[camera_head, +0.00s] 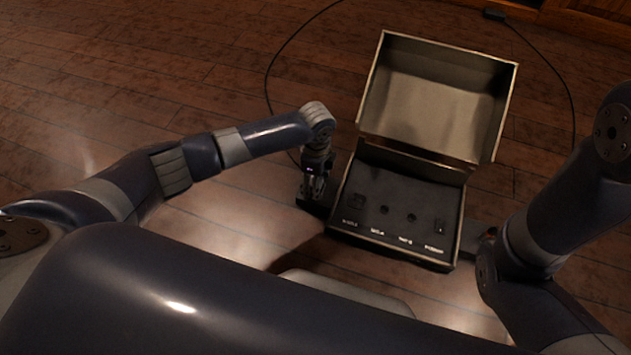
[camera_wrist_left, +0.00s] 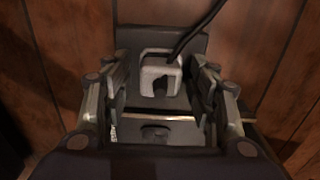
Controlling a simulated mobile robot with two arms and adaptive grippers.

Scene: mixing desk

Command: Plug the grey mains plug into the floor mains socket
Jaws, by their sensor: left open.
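The light grey plug (camera_wrist_left: 160,72), an arched block with a black cable (camera_wrist_left: 195,35) at its top right, is between my left fingers in the left wrist view. A gap shows on both sides of it, and a dark plate (camera_wrist_left: 130,40) lies behind it. My left gripper (camera_wrist_left: 160,95) is open around the plug. In the head view the left gripper (camera_head: 312,192) points down just left of the open case, over a dark flat block. I cannot tell for certain which thing is the floor mains socket. My right gripper is not in view; only its arm shows.
An open case (camera_head: 440,85) stands on the wooden floor, lid raised, with a dark labelled panel (camera_head: 395,197). A dark low piece (camera_head: 474,238) lies right of it.

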